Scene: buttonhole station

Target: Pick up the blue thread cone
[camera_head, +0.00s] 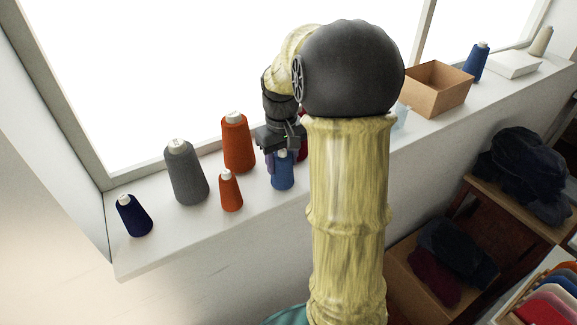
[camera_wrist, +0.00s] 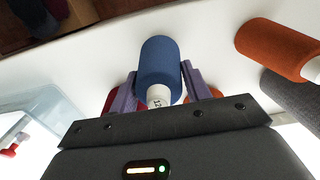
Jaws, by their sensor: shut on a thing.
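A blue thread cone (camera_head: 283,172) stands on the white windowsill, below my gripper (camera_head: 280,155). In the wrist view the blue cone (camera_wrist: 160,68) sits between the two purple fingers of my gripper (camera_wrist: 159,88), which is shut on it. Its white top with a printed mark points toward the wrist. A dark navy cone (camera_head: 134,216) stands at the sill's left end, and another blue cone (camera_head: 476,62) stands far right. My arm hides part of the sill behind the held cone.
A large grey cone (camera_head: 185,174), a tall orange cone (camera_head: 238,143) and a small orange cone (camera_head: 230,191) stand left of my gripper. A red thing (camera_wrist: 110,99) shows close behind the fingers. A clear container (camera_wrist: 40,110), a wooden box (camera_head: 437,90) and a white box (camera_head: 514,64) are also on the sill.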

